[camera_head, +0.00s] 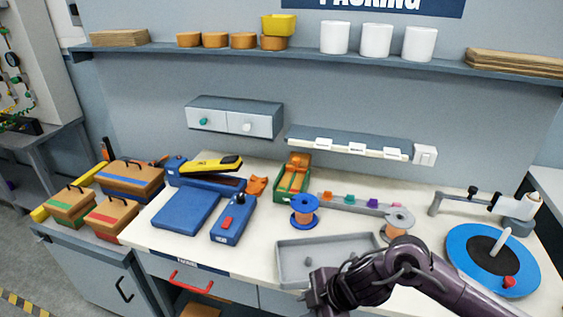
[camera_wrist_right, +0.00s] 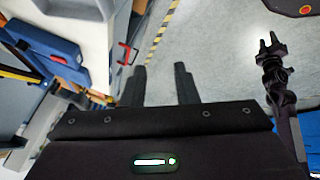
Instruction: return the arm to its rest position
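My right arm comes in from the lower right of the head view, and its gripper end (camera_head: 322,303) is at the bottom edge, by the front of the grey tray. Its fingers are cut off or hidden there. In the right wrist view my right gripper (camera_wrist_right: 159,68) shows two dark fingers apart with nothing between them, over the floor and off the bench edge. My left gripper (camera_wrist_right: 272,43) shows small at the right of the wrist view, its fingers apart and empty, above the floor. It is not in the head view.
The grey tray (camera_head: 282,268) holds small grey pieces. A blue spool (camera_head: 304,210), grey spool (camera_head: 398,222) and blue turntable (camera_head: 460,245) stand on the bench. Lidded boxes (camera_head: 110,216) stand left. A red drawer handle (camera_head: 190,283) juts from the bench front. Floor in front is open.

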